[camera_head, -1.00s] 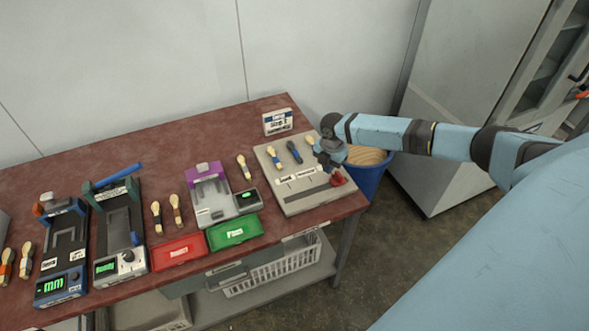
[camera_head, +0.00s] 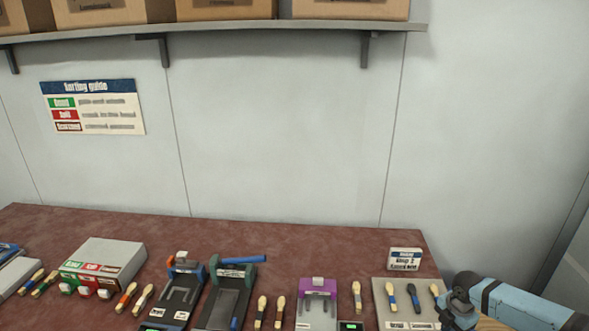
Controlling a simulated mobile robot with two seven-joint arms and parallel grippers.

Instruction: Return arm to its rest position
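My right arm comes in at the lower right of the head view. I see nothing clearly held. My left gripper is not in view.
A purple-topped device (camera_head: 318,290), a green press with a blue lever (camera_head: 232,270), a blue-and-orange press (camera_head: 180,285) and a button box (camera_head: 103,262) stand on the red-brown table (camera_head: 290,245). A sign (camera_head: 405,259) stands behind the board. A shelf (camera_head: 300,27) holds boxes above.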

